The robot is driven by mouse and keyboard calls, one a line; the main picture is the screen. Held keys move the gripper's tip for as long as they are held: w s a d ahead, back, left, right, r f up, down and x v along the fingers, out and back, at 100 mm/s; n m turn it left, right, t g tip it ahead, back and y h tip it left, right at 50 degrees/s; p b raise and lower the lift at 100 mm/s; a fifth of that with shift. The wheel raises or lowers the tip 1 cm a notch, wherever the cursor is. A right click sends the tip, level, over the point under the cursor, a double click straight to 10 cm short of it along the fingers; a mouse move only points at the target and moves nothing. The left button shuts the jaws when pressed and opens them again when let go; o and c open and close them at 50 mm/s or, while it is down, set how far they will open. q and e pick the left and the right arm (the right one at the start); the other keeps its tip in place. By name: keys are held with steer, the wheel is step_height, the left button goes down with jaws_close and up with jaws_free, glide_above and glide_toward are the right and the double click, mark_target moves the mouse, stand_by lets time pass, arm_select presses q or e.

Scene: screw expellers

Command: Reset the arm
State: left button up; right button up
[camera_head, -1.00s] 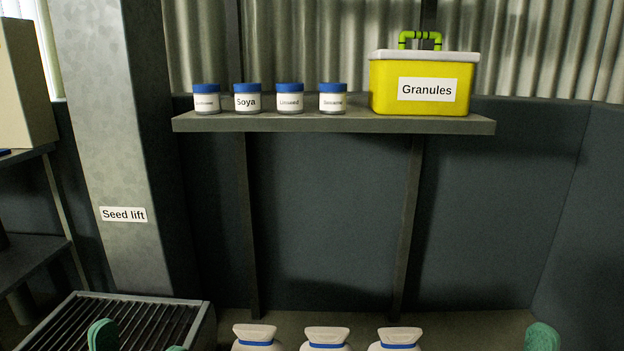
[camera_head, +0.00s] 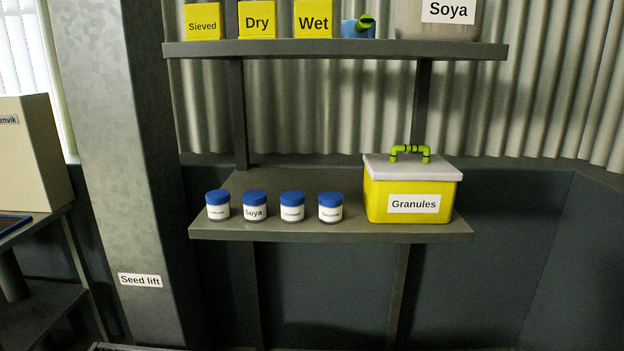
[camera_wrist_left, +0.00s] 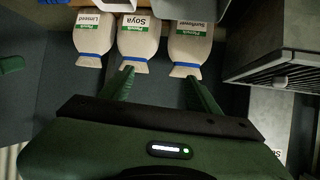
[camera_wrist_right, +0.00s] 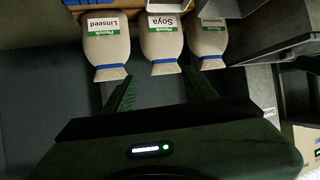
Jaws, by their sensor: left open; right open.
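In the left wrist view my left gripper (camera_wrist_left: 157,85) is open, with its two green fingers apart and nothing between the tips. Cream sacks with blue ties, a Linseed sack (camera_wrist_left: 92,38), a Soya sack (camera_wrist_left: 138,42) and a Sunflower sack (camera_wrist_left: 189,48), are beyond it. In the right wrist view my right gripper (camera_wrist_right: 160,88) is open and empty. The Linseed sack (camera_wrist_right: 106,50), the Soya sack (camera_wrist_right: 161,45) and a third sack (camera_wrist_right: 208,42) are beyond its fingers. Neither gripper shows in the head view.
The lower shelf (camera_head: 330,232) holds several blue-lidded jars (camera_head: 255,206) and a yellow Granules box (camera_head: 412,190). The upper shelf (camera_head: 335,49) holds yellow Sieved, Dry and Wet boxes (camera_head: 257,21) and a Soya container (camera_head: 447,22). The Seed lift column (camera_head: 115,170) stands at left.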

arm_select(q)
steer(key=s+a+f+g+y+p, duration=0.1)
steer(key=s+a+f+g+p, duration=0.1)
steer(key=s, duration=0.8)
steer(key=s+a+f+g+y+p, duration=0.1)
steer(key=s+a+f+g+p, duration=0.2)
steer(key=s, duration=0.8)
steer(key=s+a+f+g+y+p, duration=0.1)
steer(key=s+a+f+g+p, duration=0.2)
steer(key=s, duration=0.7)
steer(key=a+g+p, duration=0.1)
steer(key=g+p, duration=0.1)
steer(key=shift+s+f+n+g, duration=0.15)
steer(key=shift+s+n+g, duration=0.15)
steer(key=shift+s+g, duration=0.1)
arm_select(e)
steer(key=s+d+f+g+h, duration=0.1)
steer(key=s+d+f+g, duration=0.1)
steer(key=s, duration=0.8)
steer(key=s+d+f+g+h, duration=0.1)
steer(key=s+d+f+g, duration=0.2)
steer(key=s, duration=0.8)
steer(key=s+d+f+g+h, duration=0.1)
steer(key=s+d+f+g, duration=0.2)
steer(key=s, duration=0.8)
steer(key=d+g, duration=0.1)
steer(key=g, duration=0.1)
steer(key=shift+f+m+g, duration=0.15)
steer(key=shift+m+g, duration=0.15)
steer(key=shift+g, duration=0.1)
